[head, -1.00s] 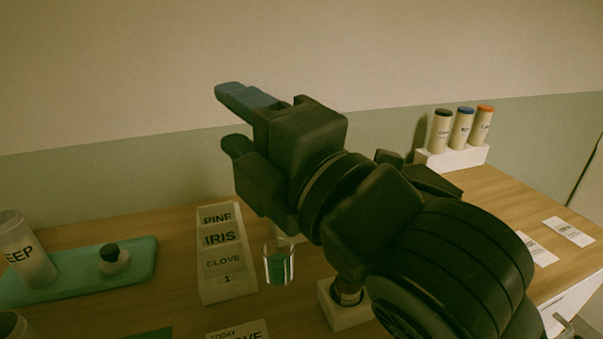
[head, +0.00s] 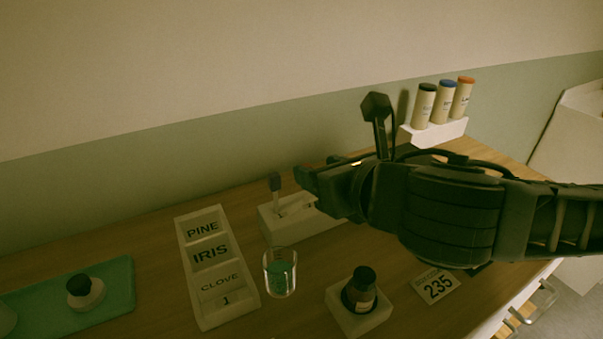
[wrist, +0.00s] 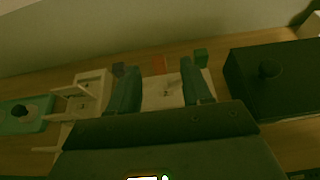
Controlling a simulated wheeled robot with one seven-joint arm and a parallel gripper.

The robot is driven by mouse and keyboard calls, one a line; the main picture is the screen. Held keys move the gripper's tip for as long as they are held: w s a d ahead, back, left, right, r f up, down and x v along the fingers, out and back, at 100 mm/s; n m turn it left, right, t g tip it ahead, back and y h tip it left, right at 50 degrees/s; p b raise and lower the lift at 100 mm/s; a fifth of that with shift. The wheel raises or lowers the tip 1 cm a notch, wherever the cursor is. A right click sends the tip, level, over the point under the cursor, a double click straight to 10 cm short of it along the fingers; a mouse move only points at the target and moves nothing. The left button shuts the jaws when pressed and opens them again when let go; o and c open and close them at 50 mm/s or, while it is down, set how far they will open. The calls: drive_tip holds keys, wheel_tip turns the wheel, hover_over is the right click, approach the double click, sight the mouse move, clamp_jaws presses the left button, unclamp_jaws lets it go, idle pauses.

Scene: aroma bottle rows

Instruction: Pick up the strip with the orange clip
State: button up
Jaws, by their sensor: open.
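The orange clip (wrist: 159,65) shows in the wrist view between my two fingers, at the far side of a white holder (wrist: 163,100). Its strip is hard to make out. A dark clip (wrist: 118,69) is to its left and a green clip (wrist: 201,57) to its right. My gripper (wrist: 158,75) is open, with a finger on each side of the orange clip in the picture; I cannot tell the depth between them. In the head view my gripper (head: 318,174) is over the white holder (head: 272,227) and hides most of it; one dark clip (head: 275,182) stands clear at left.
A beaker with green liquid (head: 280,275), a word board (head: 212,262) and a bottle in a white block (head: 361,292) stand in front. Three capped tubes (head: 443,104) stand in a rack at back right. A dark box (wrist: 275,85) is right of the holder.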

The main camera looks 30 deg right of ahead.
sight(306, 194)
drive_tip(key=p+x, duration=0.1)
drive_tip(key=x, duration=0.6)
drive_tip(key=shift+a+p, duration=0.1)
drive_tip(key=shift+p, duration=0.3)
clamp_jaws()
